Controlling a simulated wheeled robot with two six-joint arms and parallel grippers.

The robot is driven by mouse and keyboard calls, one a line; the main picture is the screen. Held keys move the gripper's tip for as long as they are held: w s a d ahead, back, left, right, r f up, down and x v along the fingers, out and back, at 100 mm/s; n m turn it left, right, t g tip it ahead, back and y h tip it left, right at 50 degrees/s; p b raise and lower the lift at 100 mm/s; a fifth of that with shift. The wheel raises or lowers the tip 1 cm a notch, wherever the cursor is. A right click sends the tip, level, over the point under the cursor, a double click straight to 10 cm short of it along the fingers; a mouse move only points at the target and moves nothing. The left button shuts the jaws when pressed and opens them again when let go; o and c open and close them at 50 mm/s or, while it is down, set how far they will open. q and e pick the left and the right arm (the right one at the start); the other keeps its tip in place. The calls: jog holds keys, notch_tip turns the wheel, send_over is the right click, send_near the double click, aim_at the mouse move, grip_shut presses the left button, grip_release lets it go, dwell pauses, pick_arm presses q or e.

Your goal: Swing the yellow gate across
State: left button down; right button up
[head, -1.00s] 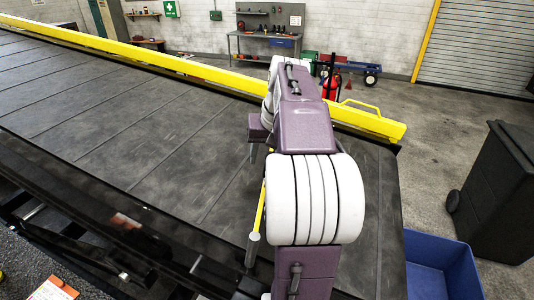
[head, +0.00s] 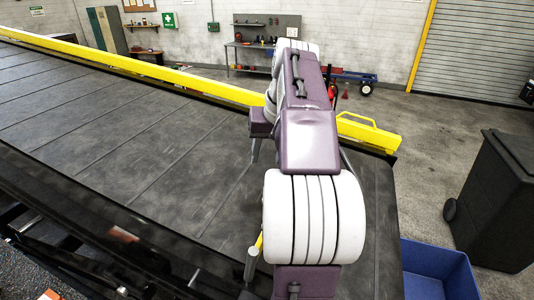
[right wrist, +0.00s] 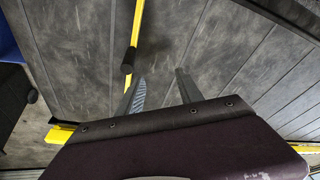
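The yellow gate (head: 259,243) is a slim bar. In the head view only a short piece shows by a grey post (head: 251,265) at the belt's near side; my right arm hides the rest. In the head view the right gripper (head: 254,150) is partly hidden. My left gripper is not in view.
The dark belt (head: 130,140) spans the left and middle. A fixed yellow rail (head: 150,68) runs along its far side. A blue bin (head: 435,270) and a dark wheeled bin (head: 495,200) stand at the right. A workbench (head: 250,60) stands at the back wall.

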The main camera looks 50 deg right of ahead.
jog(key=p+v, duration=0.5)
jog(key=v, duration=0.2)
jog(key=shift+s+r+p, duration=0.15)
jog(key=shift+r+p, duration=0.25)
jog(key=shift+a, duration=0.1)
